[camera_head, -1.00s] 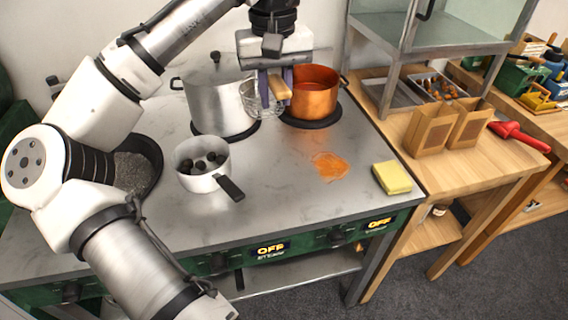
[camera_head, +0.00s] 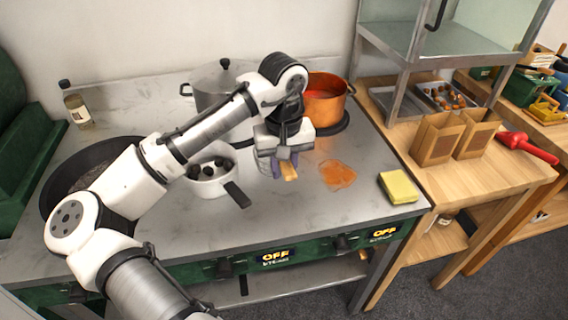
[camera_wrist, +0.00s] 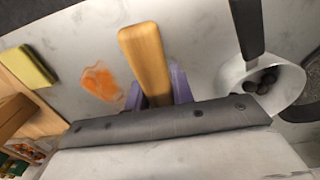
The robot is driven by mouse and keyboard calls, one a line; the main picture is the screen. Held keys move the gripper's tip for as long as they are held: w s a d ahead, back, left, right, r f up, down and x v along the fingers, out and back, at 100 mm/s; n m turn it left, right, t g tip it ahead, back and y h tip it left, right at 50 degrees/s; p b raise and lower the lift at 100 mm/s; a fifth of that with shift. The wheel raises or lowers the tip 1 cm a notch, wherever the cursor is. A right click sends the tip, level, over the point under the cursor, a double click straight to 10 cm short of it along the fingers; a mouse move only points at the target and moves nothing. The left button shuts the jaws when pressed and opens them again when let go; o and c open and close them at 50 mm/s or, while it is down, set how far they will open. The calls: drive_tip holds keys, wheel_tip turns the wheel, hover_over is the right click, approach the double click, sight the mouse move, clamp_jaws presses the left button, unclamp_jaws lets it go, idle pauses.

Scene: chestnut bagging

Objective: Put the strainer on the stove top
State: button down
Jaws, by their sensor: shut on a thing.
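The strainer's wooden handle (camera_wrist: 146,62) shows in the wrist view between the purple fingers of my gripper (camera_wrist: 162,88). My gripper is shut on it. In the head view my gripper (camera_head: 285,168) is low over the middle of the grey stove top (camera_head: 330,225), between the white saucepan and the orange spill. The handle end (camera_head: 288,172) points toward the front. The strainer's mesh basket is mostly hidden behind my gripper, and I cannot tell whether it touches the stove top.
A white saucepan (camera_head: 203,187) with dark lumps stands left of my gripper. A steel pot (camera_head: 213,92) and a copper pot (camera_head: 324,104) stand behind. An orange spill (camera_head: 337,175) and a yellow sponge (camera_head: 398,187) lie to the right. The front of the stove top is clear.

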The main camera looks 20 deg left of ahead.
drive_tip(key=shift+f, duration=0.1)
drive_tip(key=c, duration=1.2)
unclamp_jaws()
wheel_tip(320, 180, up, 12)
drive_tip(key=shift+r+b, duration=0.15)
drive_tip(key=shift+b, duration=0.5)
